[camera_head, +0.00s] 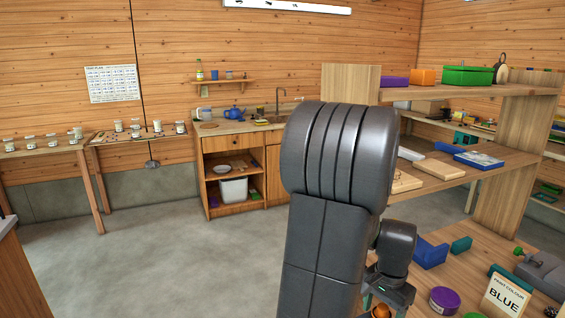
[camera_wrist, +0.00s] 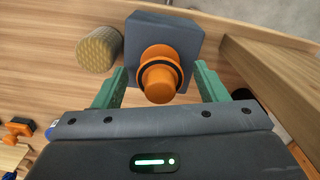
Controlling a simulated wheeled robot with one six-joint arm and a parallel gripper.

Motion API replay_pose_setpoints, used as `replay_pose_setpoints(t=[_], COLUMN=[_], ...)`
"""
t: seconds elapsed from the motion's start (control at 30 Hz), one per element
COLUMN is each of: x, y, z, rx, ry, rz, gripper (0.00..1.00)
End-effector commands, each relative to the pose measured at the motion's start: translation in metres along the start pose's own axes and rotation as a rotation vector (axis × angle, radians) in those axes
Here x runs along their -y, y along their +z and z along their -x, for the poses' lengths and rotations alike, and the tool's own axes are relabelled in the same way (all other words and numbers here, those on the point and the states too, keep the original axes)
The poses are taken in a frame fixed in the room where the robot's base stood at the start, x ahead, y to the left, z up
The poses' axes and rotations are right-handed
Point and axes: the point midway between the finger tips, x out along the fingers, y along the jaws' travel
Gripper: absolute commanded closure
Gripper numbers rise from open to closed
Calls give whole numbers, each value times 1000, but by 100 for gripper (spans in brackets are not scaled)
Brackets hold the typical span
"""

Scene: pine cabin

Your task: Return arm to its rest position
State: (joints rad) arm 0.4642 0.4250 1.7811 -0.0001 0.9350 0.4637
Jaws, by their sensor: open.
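My gripper (camera_wrist: 159,70) shows in the wrist view with its two green fingers apart. A grey block with an orange round knob (camera_wrist: 160,78) lies between and beyond the fingers on a wooden surface. I see no finger pressing on it, and I cannot tell how far below the fingertips it is. In the head view my dark arm rises through the middle and bends down at the right. My gripper (camera_head: 388,292) is low there, partly cut off by the lower edge, with an orange thing (camera_head: 380,311) just under it.
A wooden shelf unit (camera_head: 447,178) stands close at the right, its upper boards near my arm. A purple tub (camera_head: 444,299) and a "BLUE" card (camera_head: 507,294) are on its lower board. A tan ribbed cylinder (camera_wrist: 99,48) stands beside the block. Open floor (camera_head: 150,260) lies left.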

Motion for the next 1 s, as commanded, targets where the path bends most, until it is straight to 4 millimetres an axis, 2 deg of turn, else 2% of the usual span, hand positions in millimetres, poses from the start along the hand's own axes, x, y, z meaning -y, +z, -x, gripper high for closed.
replay_pose_setpoints(t=[0.3,0.47,1.0], x=[0,0,0], y=[0,-1,-1], z=[2,20,124], rx=[-1,-3,-4], ry=[0,-2,-2], rz=[0,0,0], gripper=[34,34,34])
